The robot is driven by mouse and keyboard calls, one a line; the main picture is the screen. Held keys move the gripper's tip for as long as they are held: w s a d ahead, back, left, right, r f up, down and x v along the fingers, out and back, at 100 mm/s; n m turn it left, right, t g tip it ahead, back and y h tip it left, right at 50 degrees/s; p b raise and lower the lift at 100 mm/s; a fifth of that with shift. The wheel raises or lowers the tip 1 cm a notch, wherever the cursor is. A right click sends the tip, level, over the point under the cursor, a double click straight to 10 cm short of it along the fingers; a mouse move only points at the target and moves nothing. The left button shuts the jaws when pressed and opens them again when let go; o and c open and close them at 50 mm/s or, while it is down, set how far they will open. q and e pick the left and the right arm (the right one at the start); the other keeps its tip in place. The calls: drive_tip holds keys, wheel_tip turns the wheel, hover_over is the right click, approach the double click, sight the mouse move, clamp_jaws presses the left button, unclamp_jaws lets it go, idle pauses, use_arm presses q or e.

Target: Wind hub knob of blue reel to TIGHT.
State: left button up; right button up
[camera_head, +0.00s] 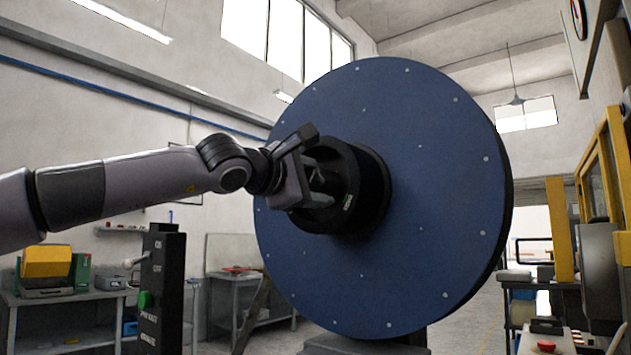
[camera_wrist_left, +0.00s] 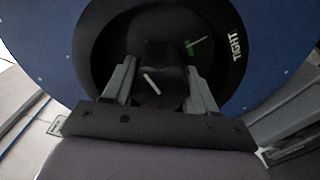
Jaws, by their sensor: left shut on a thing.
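The blue reel (camera_head: 440,200) is a large upright disc in the middle of the head view. A black round hub (camera_head: 372,190) sticks out of its face. The dark hub knob (camera_head: 322,182) is at the hub's centre; it also shows in the left wrist view (camera_wrist_left: 160,62). My left gripper (camera_head: 314,178) is shut on the knob, one finger on each side. In the left wrist view, a white line (camera_wrist_left: 152,84) shows low on the knob, tilted to the upper left. A green mark with a white line (camera_wrist_left: 192,46) and the word TIGHT (camera_wrist_left: 237,47) lie to its right.
A black post with white lettering (camera_head: 160,290) stands at the lower left. Benches (camera_head: 70,310) stand behind it. Yellow-framed equipment (camera_head: 590,190) and a red button (camera_head: 546,346) are on the right. The air between my left arm and the benches is free.

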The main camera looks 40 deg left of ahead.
use_arm(q)
drive_tip(key=m+p, duration=0.1)
drive_tip(key=m, duration=0.4)
drive_tip(key=shift+m, duration=0.3)
drive_tip(key=m+p, duration=0.1)
drive_tip(key=m, duration=0.2)
drive_tip(key=shift+m+p, duration=0.6)
drive_tip(key=shift+m, duration=1.1)
drive_tip(key=shift+r, duration=0.1)
drive_tip(key=o, duration=1)
drive_tip(key=shift+o, duration=0.2)
drive_tip(key=s+b, duration=0.1)
drive_tip(key=s, duration=0.6)
drive_tip(key=shift+d, duration=0.35)
